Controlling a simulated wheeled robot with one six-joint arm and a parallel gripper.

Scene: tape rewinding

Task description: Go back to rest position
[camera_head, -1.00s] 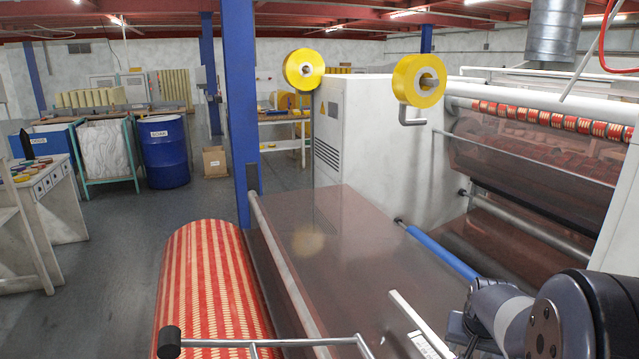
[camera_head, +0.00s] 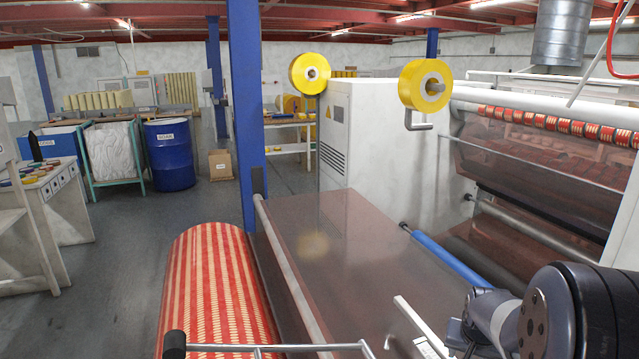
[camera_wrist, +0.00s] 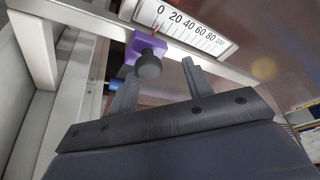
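In the wrist view my gripper (camera_wrist: 160,76) has its two grey fingers spread apart, with no object clamped between them. A purple slider (camera_wrist: 137,50) with a round black knob (camera_wrist: 148,65) sits in front of the fingers, on the frame rail. The knob shows between the fingers, nearer the left one; I cannot tell whether they touch. A white scale (camera_wrist: 190,25) with numbers from 0 upward lies just beyond the slider. In the head view my arm (camera_head: 530,320) reaches in at the lower right, and the fingers cannot be made out there.
A red-and-cream striped roll (camera_head: 215,290) lies in front of the machine's brown film sheet (camera_head: 340,260). A metal handle bar (camera_head: 290,347) crosses the bottom edge. Two yellow tape rolls (camera_head: 309,73) (camera_head: 425,85) are mounted above. Open floor (camera_head: 120,270) lies to the left.

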